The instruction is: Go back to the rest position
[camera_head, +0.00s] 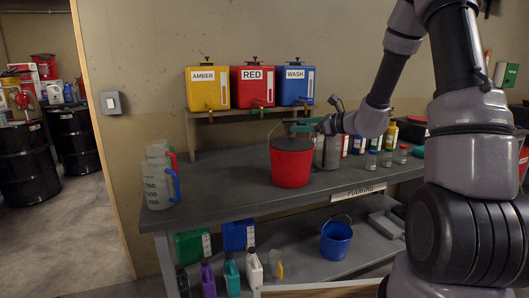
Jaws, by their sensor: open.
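My arm comes in from the right and reaches down over the workbench (225,190). My gripper (297,125) is at its end, just above and behind the rim of a red bucket (290,168). The gripper is small here, and its teal fingers look open. The bucket stands upright on the bench with its thin handle raised close to the fingers. I cannot tell whether the fingers touch the handle.
Amber (207,89), red (252,87) and blue (295,86) tanks stand on a shelf behind. Clear measuring jugs (158,183) are at the bench's left. Jars (371,163) and bottles are close to the forearm. A blue bucket (336,240) sits on the lower shelf.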

